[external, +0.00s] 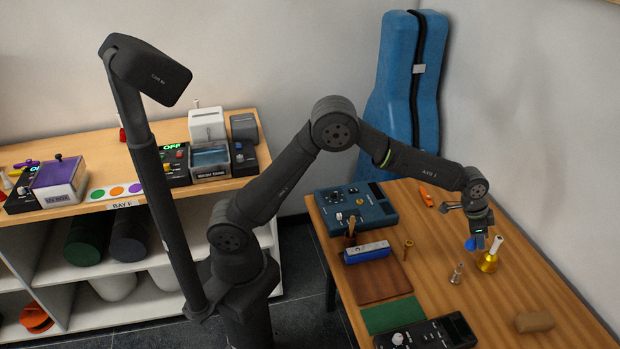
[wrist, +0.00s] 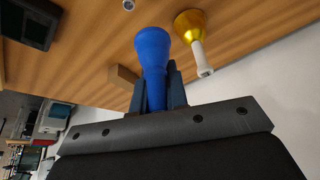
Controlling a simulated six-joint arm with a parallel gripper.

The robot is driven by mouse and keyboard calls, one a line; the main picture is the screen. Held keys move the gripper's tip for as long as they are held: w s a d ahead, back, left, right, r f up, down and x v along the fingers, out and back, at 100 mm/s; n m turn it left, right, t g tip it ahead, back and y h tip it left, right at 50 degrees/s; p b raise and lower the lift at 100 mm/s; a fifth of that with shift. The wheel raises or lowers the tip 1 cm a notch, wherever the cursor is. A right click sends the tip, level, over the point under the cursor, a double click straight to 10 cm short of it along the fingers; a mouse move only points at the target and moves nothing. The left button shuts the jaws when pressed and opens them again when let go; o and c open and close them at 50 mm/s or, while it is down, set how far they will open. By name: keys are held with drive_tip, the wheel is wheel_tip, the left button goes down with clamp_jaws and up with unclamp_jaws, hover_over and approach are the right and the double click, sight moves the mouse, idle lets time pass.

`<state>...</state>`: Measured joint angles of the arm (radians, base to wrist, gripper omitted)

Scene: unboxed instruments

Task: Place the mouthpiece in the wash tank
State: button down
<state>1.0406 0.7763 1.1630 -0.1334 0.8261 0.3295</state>
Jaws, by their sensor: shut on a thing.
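My gripper (external: 479,238) hangs over the right-hand table, with its fingers pointing down. It is shut on a blue flared piece (wrist: 153,52), apparently the mouthpiece, which stands out between the two fingers in the wrist view. The blue piece (external: 470,243) shows beside the fingers in the external view, seemingly just above the table; the exact gap cannot be told. The wash tank (external: 211,163), a box with a bluish clear top and a label, stands on the left bench, far from my gripper.
A gold handbell (external: 488,263) with a white handle stands close to my gripper. A UV box (external: 60,183) stands left of the tank.

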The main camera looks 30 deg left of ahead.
drive_tip(key=w+a+r+n+t, duration=0.1)
drive_tip(key=w+a+r+n, duration=0.1)
drive_tip(key=w+a, duration=0.7)
drive_tip(key=w+a+r+n+y, duration=0.15)
drive_tip(key=w+a, duration=0.35)
drive_tip(key=a, duration=0.8)
drive_tip(key=w+a+r+n+t, duration=0.1)
drive_tip(key=w+a+r+n, duration=0.15)
drive_tip(key=w+a, duration=0.75)
drive_tip(key=a+n, duration=0.3)
drive_tip(key=a, duration=1.4)
drive_tip(key=n+y, duration=0.5)
drive_tip(key=n, duration=0.6)
hover_over(209, 158)
drive_tip(key=s+d, duration=0.1)
drive_tip(key=s, duration=0.1)
wheel_tip(209, 158, down, 4)
drive_tip(key=shift+d+r+t+h, duration=0.1)
drive_tip(key=shift+t+h, duration=0.15)
drive_tip(key=shift+t, duration=0.15)
drive_tip(key=shift+f, duration=2.05)
